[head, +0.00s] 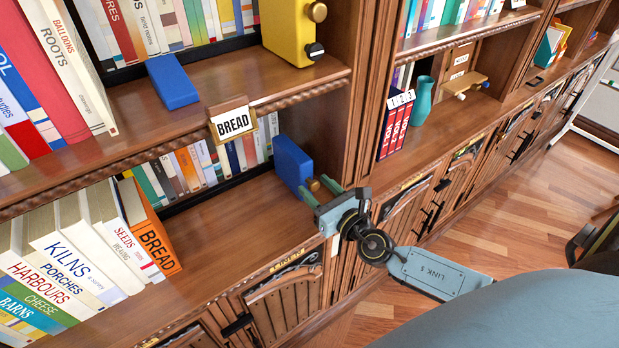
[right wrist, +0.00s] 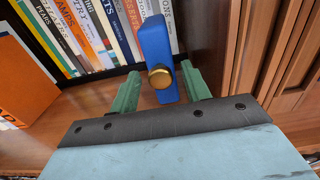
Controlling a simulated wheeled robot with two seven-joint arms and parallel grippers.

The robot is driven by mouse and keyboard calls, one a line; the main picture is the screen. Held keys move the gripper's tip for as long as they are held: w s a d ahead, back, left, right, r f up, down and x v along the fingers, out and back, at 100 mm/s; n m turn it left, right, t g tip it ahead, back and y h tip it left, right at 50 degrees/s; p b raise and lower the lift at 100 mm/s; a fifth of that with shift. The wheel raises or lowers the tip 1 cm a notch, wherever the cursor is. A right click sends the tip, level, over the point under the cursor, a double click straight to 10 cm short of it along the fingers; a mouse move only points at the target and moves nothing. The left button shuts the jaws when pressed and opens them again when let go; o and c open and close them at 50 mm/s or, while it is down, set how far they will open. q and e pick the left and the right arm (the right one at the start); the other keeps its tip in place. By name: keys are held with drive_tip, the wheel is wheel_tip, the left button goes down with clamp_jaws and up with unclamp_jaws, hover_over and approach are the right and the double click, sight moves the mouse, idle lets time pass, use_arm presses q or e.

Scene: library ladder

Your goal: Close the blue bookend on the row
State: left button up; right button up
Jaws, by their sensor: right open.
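The blue bookend (head: 290,163) is an upright blue block with a brass knob, standing at the right end of the lower shelf. My right gripper (head: 320,190) is at its near face by the knob, jaws open. In the right wrist view the bookend (right wrist: 157,45) stands between the two green fingers, its knob toward me; contact cannot be told. The front row of books ends at an orange book marked BREAD (head: 150,228), tilted left, with bare shelf between it and the bookend. My left gripper is not in view.
A back row of books (head: 195,172) lines the lower shelf. A BREAD sign (head: 232,122) hangs from the board above. That board holds another blue block (head: 172,80) and a yellow block (head: 290,32). A wooden upright (head: 355,110) stands right of the bookend.

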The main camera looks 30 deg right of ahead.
sight(296, 171)
drive_tip(key=shift+w+a, duration=0.15)
drive_tip(key=shift+w, duration=1.6)
clamp_jaws()
